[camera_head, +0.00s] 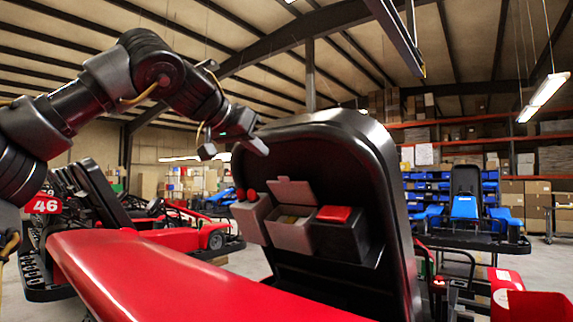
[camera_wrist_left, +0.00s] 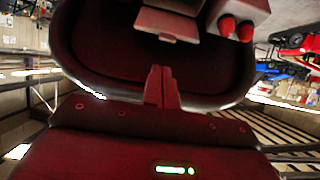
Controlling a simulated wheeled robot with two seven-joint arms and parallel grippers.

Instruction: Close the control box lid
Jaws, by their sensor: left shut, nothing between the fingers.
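The control box (camera_head: 292,236) is the grey middle box on the black seat back, with an opening at its top. Its grey lid (camera_head: 294,191) stands raised above that opening, so the box is open. In the left wrist view the picture is turned over, and the lid (camera_wrist_left: 166,24) shows near the top edge. My left gripper (camera_head: 262,147) is up and left of the lid, near the seat back's upper left edge, apart from the lid. Its fingers (camera_wrist_left: 162,72) are together and empty. My right gripper is not in view.
A grey box with red buttons (camera_head: 251,214) sits left of the control box, and a black box with a red top (camera_head: 337,214) sits right. The black seat back (camera_head: 365,160) stands behind them. A red kart body (camera_head: 150,270) fills the lower left.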

